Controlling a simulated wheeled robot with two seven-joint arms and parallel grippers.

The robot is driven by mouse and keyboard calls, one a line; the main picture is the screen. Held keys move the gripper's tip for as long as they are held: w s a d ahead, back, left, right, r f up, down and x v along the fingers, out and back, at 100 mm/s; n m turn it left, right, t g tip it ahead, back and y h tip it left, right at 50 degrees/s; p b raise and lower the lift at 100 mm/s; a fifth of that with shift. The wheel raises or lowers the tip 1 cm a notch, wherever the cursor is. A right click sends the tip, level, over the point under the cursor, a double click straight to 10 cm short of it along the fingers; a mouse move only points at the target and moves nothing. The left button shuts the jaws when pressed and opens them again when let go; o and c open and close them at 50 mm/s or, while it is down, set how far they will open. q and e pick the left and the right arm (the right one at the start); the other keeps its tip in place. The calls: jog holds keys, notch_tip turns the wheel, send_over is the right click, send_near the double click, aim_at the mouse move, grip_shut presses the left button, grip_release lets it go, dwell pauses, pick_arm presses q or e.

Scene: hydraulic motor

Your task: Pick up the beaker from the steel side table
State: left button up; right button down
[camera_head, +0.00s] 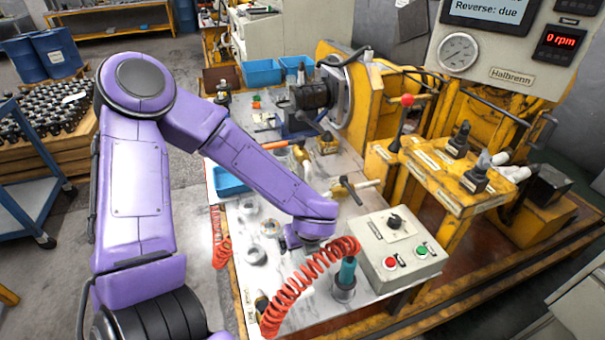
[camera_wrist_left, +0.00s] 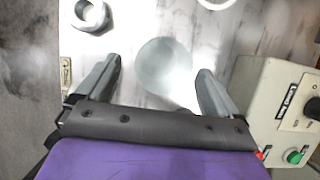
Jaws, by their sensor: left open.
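The beaker (camera_wrist_left: 163,66) shows in the left wrist view as a pale, translucent round shape on the light table top (camera_wrist_left: 135,25). My left gripper (camera_wrist_left: 158,69) is open, with one finger on each side of the beaker in that picture. I cannot tell whether the fingers touch it or how high they are above the table. In the head view my left gripper (camera_head: 309,241) points down over the steel side table (camera_head: 238,240), partly behind a red coiled hose. I cannot make out the beaker there. My right gripper is not in view.
A control box (camera_head: 390,250) with red and green buttons stands right of my gripper. The red coiled hose (camera_head: 300,283) runs in front, by a teal-bodied tool (camera_head: 347,270). Metal rings (camera_head: 269,228) lie left of the gripper. Yellow machinery (camera_head: 440,165) stands behind.

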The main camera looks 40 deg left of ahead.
pick_arm(q)
jog(key=x, duration=0.6)
jog(key=shift+w+d+f, duration=0.1)
jog(key=shift+w, duration=0.05)
jog(key=shift+c, duration=0.8)
jog(key=c, duration=0.9)
jog(key=shift+o, duration=0.2)
